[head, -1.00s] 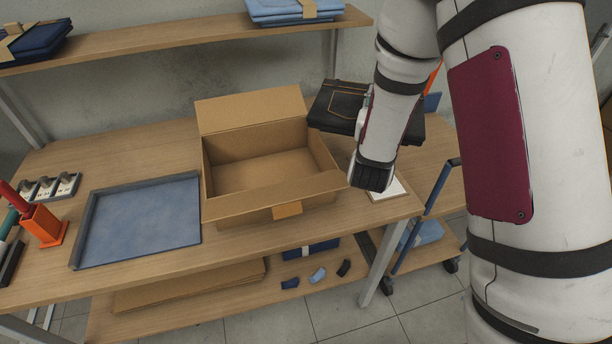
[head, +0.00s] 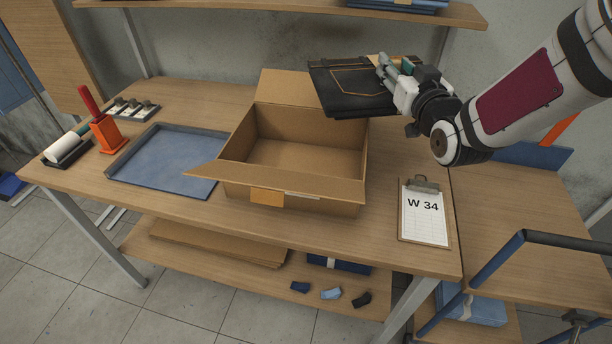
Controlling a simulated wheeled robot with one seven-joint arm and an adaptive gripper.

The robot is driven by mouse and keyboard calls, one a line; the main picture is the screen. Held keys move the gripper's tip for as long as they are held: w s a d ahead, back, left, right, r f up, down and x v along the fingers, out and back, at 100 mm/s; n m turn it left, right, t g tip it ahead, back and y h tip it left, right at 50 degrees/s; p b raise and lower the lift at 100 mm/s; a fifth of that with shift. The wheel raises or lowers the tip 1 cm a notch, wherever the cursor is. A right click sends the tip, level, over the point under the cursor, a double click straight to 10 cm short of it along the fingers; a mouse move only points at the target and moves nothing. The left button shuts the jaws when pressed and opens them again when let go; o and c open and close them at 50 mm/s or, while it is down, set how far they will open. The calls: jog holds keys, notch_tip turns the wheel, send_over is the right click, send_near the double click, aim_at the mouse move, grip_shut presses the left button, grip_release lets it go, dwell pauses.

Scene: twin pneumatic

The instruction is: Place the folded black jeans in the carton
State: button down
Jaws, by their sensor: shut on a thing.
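The folded black jeans (head: 345,92), with orange stitching, are held flat in the air by my gripper (head: 388,72). The gripper comes from the right and is shut on their right edge; the fingertips are partly hidden. The jeans hang above the back right part of the open carton (head: 330,192) and cover its back right corner in the head view. The carton stands on the table with its flaps spread outward. The part of its inside that I see is empty.
A blue-lined tray (head: 172,165) lies left of the carton. A clipboard (head: 424,212) reading W 34 lies to its right. An orange holder (head: 107,134) and a lint roller (head: 66,147) are at the far left. A shelf (head: 300,8) runs above. A cart (head: 520,205) stands at right.

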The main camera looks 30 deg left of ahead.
aim_at(330, 79)
jog(key=s+a+n+g+y+b, duration=0.1)
jog(key=s+a+g, duration=0.1)
jog(key=a, duration=0.1)
jog(key=s+a+r+n+g+y+b, duration=0.1)
jog(key=a+n+y, duration=0.1)
jog(key=a, duration=0.2)
jog(key=s+a+n+g+y+b, duration=0.1)
jog(key=s+a+g+y, duration=0.1)
jog(key=a, duration=0.2)
jog(key=shift+s+a+r+n+g, duration=0.25)
jog(key=shift+s+r+n+g, duration=0.05)
jog(key=shift+s+n, duration=0.1)
jog(key=f, duration=0.5)
jog(key=shift+s+a, duration=0.1)
jog(key=shift+a, duration=0.1)
jog(key=shift+f+b, duration=0.3)
jog(key=shift+f, duration=2.05)
jog(key=shift+f+b, duration=0.35)
jog(key=shift+b, duration=0.05)
jog(key=c, duration=1.1)
grip_release()
jog(key=shift+f, duration=0.1)
